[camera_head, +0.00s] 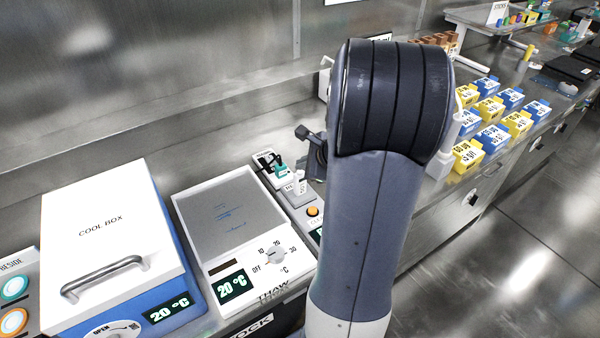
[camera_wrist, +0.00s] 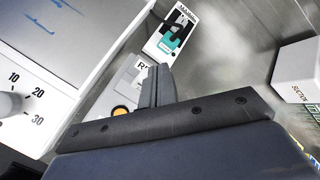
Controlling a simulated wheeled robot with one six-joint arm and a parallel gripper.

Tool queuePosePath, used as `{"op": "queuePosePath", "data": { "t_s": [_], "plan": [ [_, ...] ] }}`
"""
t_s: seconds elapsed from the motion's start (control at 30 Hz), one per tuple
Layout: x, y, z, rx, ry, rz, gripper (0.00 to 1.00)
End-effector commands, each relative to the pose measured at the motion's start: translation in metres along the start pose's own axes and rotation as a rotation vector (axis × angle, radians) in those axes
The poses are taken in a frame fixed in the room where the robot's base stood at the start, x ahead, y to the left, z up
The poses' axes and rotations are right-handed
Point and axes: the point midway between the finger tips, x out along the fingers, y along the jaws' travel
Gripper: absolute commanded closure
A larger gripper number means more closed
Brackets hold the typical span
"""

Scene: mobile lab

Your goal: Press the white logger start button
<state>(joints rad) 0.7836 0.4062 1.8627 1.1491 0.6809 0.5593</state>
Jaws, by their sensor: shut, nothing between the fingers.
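A grey-white device with a round orange button (camera_head: 314,211) stands on the bench right of the thaw plate, partly hidden behind my arm. In the wrist view the orange button (camera_wrist: 121,110) shows just left of my fingers, above the dark gripper body. The device's label (camera_wrist: 143,67) begins with "R"; the rest is hidden behind the fingers. I cannot make out a white start button. My gripper (camera_wrist: 158,84) is shut and empty, over this device. In the head view only part of my gripper (camera_head: 314,150) shows left of my arm.
The thaw plate (camera_head: 187,207) with its dial and the cool box (camera_head: 62,205) stand to the left. A small white unit with a teal part (camera_wrist: 165,43) lies beyond my fingers. A white box (camera_wrist: 297,72) is at right. Blue and yellow cartons (camera_head: 467,157) fill the right bench.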

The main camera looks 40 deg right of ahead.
Motion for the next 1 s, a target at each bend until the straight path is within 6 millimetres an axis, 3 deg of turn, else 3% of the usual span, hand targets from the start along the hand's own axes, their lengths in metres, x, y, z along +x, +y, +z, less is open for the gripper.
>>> {"op": "queuePosePath", "data": {
  "t_s": [1.0],
  "plan": [
    [0.0057,0.0041,-0.0042,0.000,0.000,0.000,1.00]
  ]
}}
